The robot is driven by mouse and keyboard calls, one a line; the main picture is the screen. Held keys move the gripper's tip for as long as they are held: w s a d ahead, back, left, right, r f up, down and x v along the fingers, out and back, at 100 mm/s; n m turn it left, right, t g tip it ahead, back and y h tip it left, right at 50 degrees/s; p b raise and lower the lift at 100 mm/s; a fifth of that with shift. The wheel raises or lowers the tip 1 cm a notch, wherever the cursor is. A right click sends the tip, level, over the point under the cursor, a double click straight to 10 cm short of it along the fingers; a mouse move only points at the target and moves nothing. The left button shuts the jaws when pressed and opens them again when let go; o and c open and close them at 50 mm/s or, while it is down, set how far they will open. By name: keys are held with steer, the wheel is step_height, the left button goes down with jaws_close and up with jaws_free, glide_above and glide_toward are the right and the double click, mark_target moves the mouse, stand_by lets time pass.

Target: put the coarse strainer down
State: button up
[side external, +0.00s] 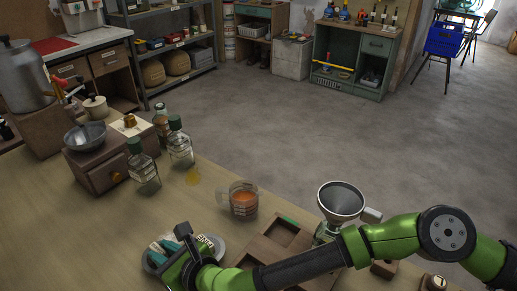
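My gripper (178,252) is low at the front of the wooden table, over a grey dish (150,262) with teal-handled items in it. A small white label with dark lettering (206,243) shows beside the gripper; I cannot read it surely. The gripper and arm hide much of the dish, and I cannot see whether the fingers are closed on something. I cannot pick out the coarse strainer with certainty. A round metal bowl-shaped piece (86,136) rests on a small wooden drawer box (100,168) at the left, apart from the gripper.
Two clear green-capped bottles (143,168) (180,148) and a brown bottle (161,125) stand by the box. A glass jug of amber liquid (243,200) is mid-table. A compartmented wooden tray (262,250) and a metal funnel (341,201) are at the right. Bare table lies left of the dish.

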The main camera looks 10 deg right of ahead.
steer(key=o, duration=0.3)
steer(key=shift+s+d+r, duration=0.2)
steer(key=shift+s+r, duration=0.1)
steer(key=shift+r, duration=0.1)
steer(key=v, duration=1)
steer(key=shift+o, duration=0.6)
steer(key=shift+s+d+r, duration=0.15)
steer(key=shift+s+d, duration=0.2)
steer(key=shift+d, duration=0.1)
